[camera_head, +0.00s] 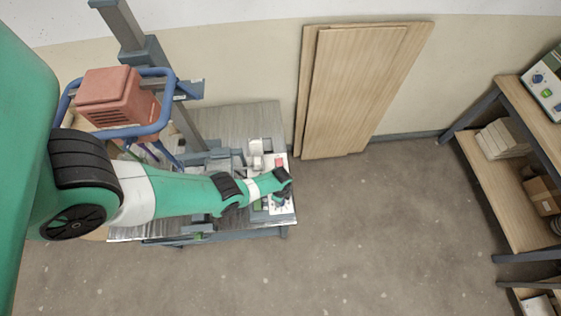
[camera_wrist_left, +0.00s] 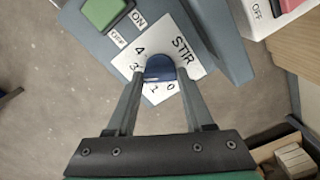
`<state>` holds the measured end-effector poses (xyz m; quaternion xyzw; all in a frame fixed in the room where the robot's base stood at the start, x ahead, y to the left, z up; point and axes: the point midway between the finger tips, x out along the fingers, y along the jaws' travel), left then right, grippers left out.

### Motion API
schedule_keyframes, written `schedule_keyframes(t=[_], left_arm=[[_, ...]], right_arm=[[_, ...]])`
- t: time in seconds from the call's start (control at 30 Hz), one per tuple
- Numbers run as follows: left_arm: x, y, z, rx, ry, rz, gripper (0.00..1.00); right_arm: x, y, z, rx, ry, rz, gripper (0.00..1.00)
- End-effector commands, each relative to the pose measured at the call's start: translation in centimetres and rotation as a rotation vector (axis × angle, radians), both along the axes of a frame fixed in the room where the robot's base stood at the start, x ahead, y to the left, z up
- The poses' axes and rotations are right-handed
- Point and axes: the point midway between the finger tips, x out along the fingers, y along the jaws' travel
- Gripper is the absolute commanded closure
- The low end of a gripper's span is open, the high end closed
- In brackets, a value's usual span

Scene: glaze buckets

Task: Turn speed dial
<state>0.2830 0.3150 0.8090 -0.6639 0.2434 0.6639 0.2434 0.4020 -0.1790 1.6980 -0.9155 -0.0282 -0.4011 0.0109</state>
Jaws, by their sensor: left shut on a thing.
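The speed dial is a blue knob (camera_wrist_left: 160,67) on a white label (camera_wrist_left: 183,50) marked STIR, with the digits 4, 3, 1 and 0 visible around it. My left gripper (camera_wrist_left: 161,76) has one finger on each side of the knob and is shut on it. The knob's pointer cannot be made out, so its setting is unclear. In the head view my left gripper (camera_head: 281,196) is over the control panel (camera_head: 278,211) at the right end of the bench, and the arm hides most of it. My right gripper is not in view.
A green switch (camera_wrist_left: 104,12) marked ON and OFF sits beside the label. A red switch (camera_head: 280,162) is behind the gripper. A red motor housing (camera_head: 108,92) with a blue guard stands at left. Wooden boards (camera_head: 355,95) lean on the wall. Shelves (camera_head: 500,170) stand at right.

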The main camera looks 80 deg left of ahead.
Motion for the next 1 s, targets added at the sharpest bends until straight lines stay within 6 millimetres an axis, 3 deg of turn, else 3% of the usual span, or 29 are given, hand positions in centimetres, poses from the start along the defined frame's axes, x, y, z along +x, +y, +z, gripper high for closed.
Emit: schedule_keyframes(t=[0.3,0.8,0.83,1.0], left_arm=[[-0.05,0.0,-0.09,0.001,-0.001,-0.119,1.0],[-0.05,0.0,-0.1,0.001,-0.001,-0.138,1.0],[-0.06,0.0,-0.1,0.001,-0.001,-0.138,0.44],[-0.04,0.0,-0.07,0.0,0.0,-0.138,0.18]], right_arm=[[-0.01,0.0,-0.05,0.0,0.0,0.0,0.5],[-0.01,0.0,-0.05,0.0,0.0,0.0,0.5],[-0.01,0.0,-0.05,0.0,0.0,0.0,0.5],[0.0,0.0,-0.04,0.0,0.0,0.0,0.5]])
